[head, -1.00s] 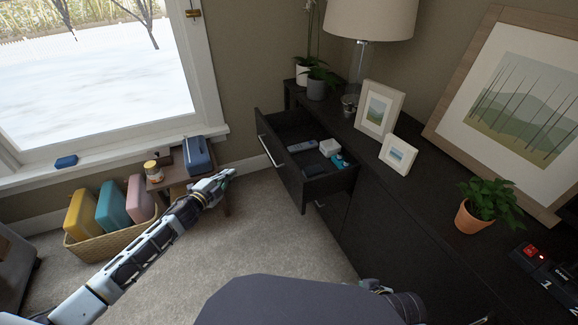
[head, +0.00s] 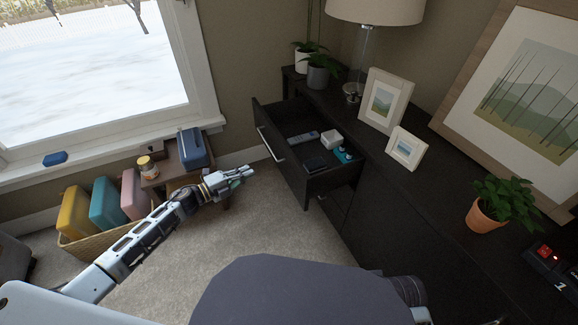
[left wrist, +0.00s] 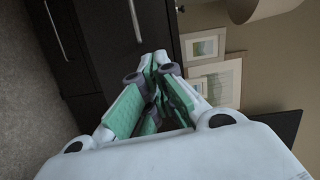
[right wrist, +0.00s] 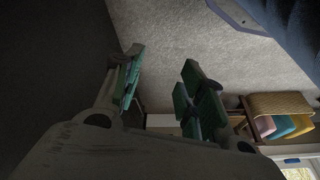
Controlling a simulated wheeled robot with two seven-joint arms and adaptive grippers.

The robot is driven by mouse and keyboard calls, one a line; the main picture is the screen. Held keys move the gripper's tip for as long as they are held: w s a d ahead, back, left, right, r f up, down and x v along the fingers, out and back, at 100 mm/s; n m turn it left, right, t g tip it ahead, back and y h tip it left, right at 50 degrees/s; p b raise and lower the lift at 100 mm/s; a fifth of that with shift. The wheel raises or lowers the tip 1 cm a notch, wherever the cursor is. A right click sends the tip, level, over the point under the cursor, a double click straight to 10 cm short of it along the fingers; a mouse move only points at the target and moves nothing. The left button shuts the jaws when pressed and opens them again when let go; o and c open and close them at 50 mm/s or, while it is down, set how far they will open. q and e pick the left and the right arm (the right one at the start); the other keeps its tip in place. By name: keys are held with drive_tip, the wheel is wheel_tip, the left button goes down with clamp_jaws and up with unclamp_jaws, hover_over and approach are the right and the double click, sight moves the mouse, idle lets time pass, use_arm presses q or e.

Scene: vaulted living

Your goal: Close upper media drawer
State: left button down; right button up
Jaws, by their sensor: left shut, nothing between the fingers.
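The upper media drawer (head: 290,171) is pulled out from the dark cabinet (head: 380,190) in the head view. A remote, a white box, a dark item and a teal item lie in it. A metal handle (head: 270,145) runs along its front. My left gripper (head: 243,173) is shut and empty, in front of the drawer and a little left of its front panel. In the left wrist view my left gripper (left wrist: 158,62) has its fingers together, with dark drawer fronts beyond. My right gripper (right wrist: 163,75) shows in the right wrist view with its fingers apart and nothing between them.
On the cabinet top stand a lamp (head: 367,55), potted plants (head: 318,75), two small picture frames (head: 386,100) and a large framed picture (head: 525,85). A small table (head: 178,172) and a basket (head: 92,243) are at left. The carpet between is clear.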

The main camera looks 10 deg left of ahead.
use_arm(q)
drive_tip(key=shift+s+d+r+m+g+h, duration=0.3)
drive_tip(key=shift+s+d+m+g+h, duration=0.45)
drive_tip(key=shift+s+m, duration=0.2)
drive_tip(key=shift+s+d+r+m+g+h, duration=0.25)
drive_tip(key=shift+s+d+m+g+h, duration=0.4)
drive_tip(key=shift+s+d+m+h, duration=0.25)
use_arm(e)
drive_tip(key=shift+s+d+f+g, duration=0.15)
drive_tip(key=shift+s+g, duration=0.05)
drive_tip(key=shift+s, duration=0.2)
drive_tip(key=shift+s+d+f+g, duration=0.1)
drive_tip(key=shift+s+g, duration=0.1)
drive_tip(key=shift+s, duration=0.2)
use_arm(q)
drive_tip(key=b, duration=0.2)
approach(296, 165)
drive_tip(key=x, duration=0.4)
drive_tip(key=shift+w+d, duration=0.1)
drive_tip(key=shift+d, duration=0.2)
drive_tip(key=shift+x, duration=0.75)
drive_tip(key=shift+w+d+b, duration=0.25)
drive_tip(key=shift+d+b, duration=0.1)
use_arm(e)
drive_tip(key=r, duration=0.3)
drive_tip(key=shift+s+a+r+t, duration=0.2)
drive_tip(key=shift+a+r+t, duration=0.05)
drive_tip(key=shift+r+t, duration=0.05)
